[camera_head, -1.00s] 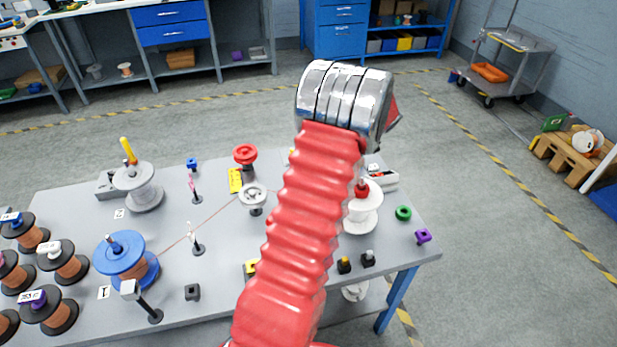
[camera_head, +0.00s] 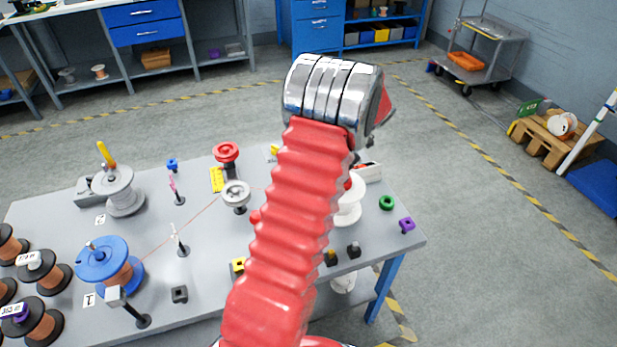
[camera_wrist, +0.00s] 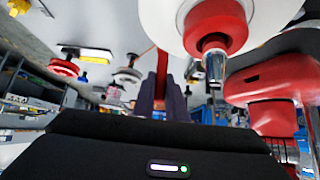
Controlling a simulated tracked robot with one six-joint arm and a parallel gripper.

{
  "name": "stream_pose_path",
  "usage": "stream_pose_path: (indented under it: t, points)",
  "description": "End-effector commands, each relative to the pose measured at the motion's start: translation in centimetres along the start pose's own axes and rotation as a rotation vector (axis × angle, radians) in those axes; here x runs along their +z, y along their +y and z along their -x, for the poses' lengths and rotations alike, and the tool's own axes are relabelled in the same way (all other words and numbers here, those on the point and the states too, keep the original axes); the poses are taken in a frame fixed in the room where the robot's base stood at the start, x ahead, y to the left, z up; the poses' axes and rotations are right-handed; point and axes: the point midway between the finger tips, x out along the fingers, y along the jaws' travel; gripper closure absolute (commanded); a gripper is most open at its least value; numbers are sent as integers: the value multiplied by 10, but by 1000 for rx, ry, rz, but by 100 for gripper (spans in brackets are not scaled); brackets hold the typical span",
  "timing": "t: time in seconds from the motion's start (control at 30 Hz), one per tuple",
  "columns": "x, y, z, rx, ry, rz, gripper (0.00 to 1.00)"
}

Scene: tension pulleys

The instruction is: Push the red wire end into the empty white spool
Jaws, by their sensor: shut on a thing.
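The white spool (camera_head: 350,210) stands near the right end of the table, partly hidden behind my arm. In the wrist view the white spool (camera_wrist: 168,20) is close, at the top right, with a red hub and a metal pin. My gripper (camera_wrist: 163,82) shows there as two dark fingers, shut on the red wire end (camera_wrist: 162,62), seen as a red strip between the fingertips. It is beside the spool, to its left in that view; I cannot tell whether they touch. In the head view my arm hides the gripper.
A thin wire runs from the blue spool (camera_head: 103,257) to the grey pulley (camera_head: 236,194). A red-topped post (camera_head: 226,153), a grey spool (camera_head: 119,190) and small posts stand around.

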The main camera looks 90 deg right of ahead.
Motion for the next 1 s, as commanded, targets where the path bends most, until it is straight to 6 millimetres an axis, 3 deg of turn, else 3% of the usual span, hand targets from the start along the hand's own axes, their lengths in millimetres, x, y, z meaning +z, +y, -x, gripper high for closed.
stream_pose_path:
  t: [0.5, 1.0]
  points:
    - [-25, 0, 25, 1, -1, 1, 100]
    - [-30, 0, 30, 1, -1, 0, 100]
